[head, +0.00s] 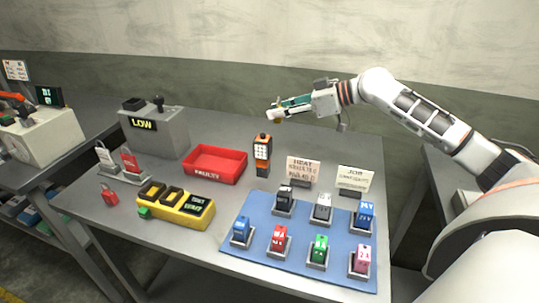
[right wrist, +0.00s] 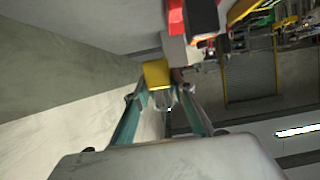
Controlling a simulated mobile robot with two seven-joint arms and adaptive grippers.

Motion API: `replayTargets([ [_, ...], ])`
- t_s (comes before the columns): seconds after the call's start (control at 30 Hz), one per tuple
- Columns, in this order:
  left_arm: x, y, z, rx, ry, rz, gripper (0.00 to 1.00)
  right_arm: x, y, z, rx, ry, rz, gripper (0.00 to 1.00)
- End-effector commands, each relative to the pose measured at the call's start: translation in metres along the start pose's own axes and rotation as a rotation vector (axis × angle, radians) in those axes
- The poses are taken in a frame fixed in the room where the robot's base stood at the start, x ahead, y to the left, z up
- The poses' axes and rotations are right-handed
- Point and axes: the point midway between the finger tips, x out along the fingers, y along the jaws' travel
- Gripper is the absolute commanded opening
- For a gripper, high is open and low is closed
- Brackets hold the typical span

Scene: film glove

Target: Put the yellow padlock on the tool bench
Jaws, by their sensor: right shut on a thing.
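The yellow padlock (right wrist: 157,74) is between the fingertips of my right gripper (right wrist: 160,97) in the right wrist view. In the head view the right gripper (head: 290,106) reaches in from the right, shut on the padlock (head: 275,115), whose small yellow-brown body shows at the fingertips. The gripper is held above the back part of the grey bench (head: 330,138). Whether this is the tool bench I cannot tell. My left gripper is not in view.
A red tray (head: 215,164), a grey LOW box (head: 155,130) and an orange-black handheld device (head: 262,155) stand on the bench. A blue mat (head: 262,250) holds several coloured blocks. A red padlock (head: 110,195) lies at left. The bench's back right is clear.

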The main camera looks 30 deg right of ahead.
Motion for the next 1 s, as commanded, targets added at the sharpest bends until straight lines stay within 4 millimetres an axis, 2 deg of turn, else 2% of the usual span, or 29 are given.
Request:
replayTargets([
  [0.03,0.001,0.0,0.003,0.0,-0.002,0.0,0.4,0.006,0.0,0.014,0.005,-0.002,-0.001,0.0],
  [0.2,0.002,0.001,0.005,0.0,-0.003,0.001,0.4,0.021,0.0,0.052,0.005,-0.002,0.0,0.0],
  [0.4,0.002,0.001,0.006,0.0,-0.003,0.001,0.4,0.035,0.001,0.085,0.002,-0.001,0.002,0.0],
  [0.63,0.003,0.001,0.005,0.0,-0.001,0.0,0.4,0.042,0.0,0.101,0.0,0.001,0.001,0.0],
  [0.83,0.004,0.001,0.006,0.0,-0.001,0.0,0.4,0.053,0.001,0.127,0.003,0.002,0.001,0.0],
  [1.0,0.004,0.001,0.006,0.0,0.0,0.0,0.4,0.056,0.001,0.134,0.0,0.001,0.002,0.0],
])
